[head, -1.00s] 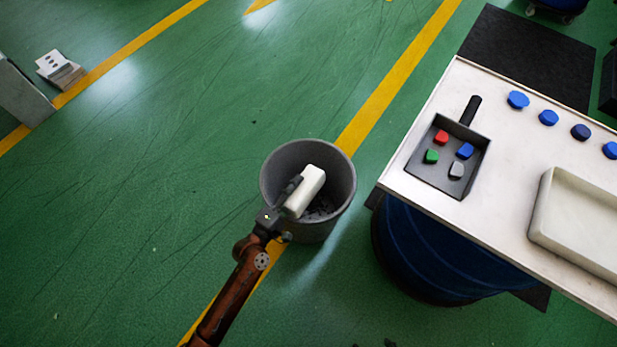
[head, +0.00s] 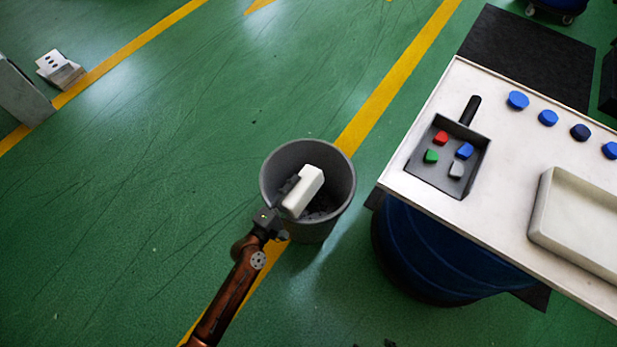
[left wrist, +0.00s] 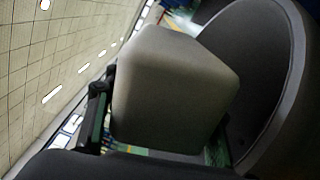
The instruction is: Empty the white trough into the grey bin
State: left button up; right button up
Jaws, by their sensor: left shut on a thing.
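The white trough (head: 304,189) is a small pale block-like vessel. My left gripper (head: 288,190) is shut on it and holds it tilted over the mouth of the grey bin (head: 341,178). The trough's opening is turned away, so its inside is hidden. Dark bits lie at the bottom of the bin, partly covered by the trough. In the left wrist view the trough (left wrist: 172,90) fills the middle, with the bin's wall (left wrist: 240,55) close behind it at the right. My right gripper is not in view.
A white table (head: 505,205) stands right of the bin over a blue drum (head: 430,255). It bears a grey scoop tray (head: 445,181) with coloured pieces, several blue discs and a pale tray (head: 543,215).

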pick_arm(q)
jog(key=shift+w+a+n, duration=0.1)
jog(key=shift+w+n, duration=0.1)
jog(key=shift+n, duration=0.4)
jog(key=shift+w+a+n, duration=0.1)
jog(key=shift+w+n, duration=0.05)
jog(key=shift+n, duration=0.45)
dwell(0.9)
